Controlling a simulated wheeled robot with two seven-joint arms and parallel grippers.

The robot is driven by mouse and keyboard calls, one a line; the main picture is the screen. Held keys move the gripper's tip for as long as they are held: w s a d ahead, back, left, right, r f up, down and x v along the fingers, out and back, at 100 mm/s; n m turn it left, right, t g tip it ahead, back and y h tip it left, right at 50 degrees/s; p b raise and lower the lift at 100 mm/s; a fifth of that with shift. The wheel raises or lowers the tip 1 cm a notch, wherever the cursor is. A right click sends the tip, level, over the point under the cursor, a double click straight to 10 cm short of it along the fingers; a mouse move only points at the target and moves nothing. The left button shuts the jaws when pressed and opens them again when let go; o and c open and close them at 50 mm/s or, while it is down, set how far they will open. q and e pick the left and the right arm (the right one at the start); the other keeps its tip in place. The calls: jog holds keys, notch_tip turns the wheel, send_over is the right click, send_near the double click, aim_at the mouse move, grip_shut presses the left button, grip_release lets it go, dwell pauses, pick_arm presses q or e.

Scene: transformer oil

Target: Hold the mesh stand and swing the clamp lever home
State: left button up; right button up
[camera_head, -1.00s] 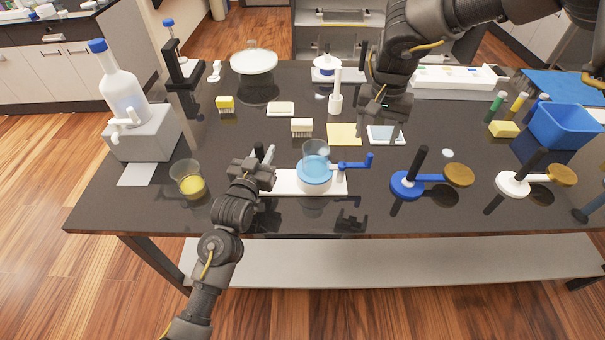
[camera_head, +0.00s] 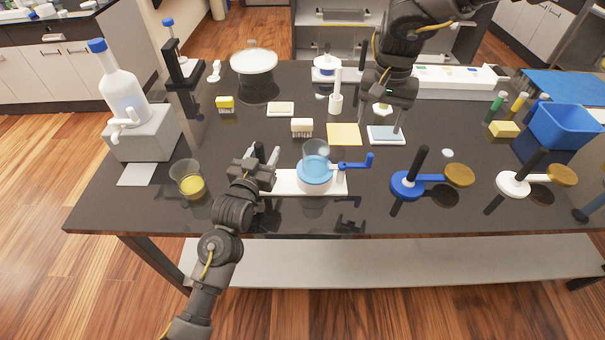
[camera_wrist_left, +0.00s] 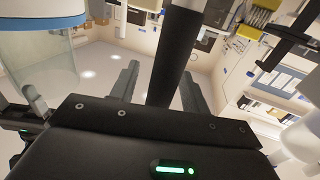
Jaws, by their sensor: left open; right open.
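The mesh stand is a white base plate (camera_head: 335,184) near the front middle of the table, with a round blue-topped funnel (camera_head: 314,172) and a clear cup rising from it. A blue clamp lever (camera_head: 356,164) sticks out to the right of the funnel with its end turned up. My left gripper (camera_head: 265,156) is open at the plate's left end. In the left wrist view, a dark upright post (camera_wrist_left: 168,62) stands between its fingers, with gaps beside it. My right gripper (camera_head: 386,118) is open and empty, behind and right of the lever, above a pale blue-grey pad (camera_head: 386,135).
A beaker of yellow liquid (camera_head: 190,182) stands left of my left gripper. Blue (camera_head: 407,184) and white (camera_head: 513,184) round stands with dark posts are to the right. The table's front edge is near.

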pick_arm(q)
jog(key=shift+s, duration=0.1)
jog(key=v, duration=1.1)
jog(key=shift+s+a, duration=0.2)
jog(key=shift+s, duration=0.2)
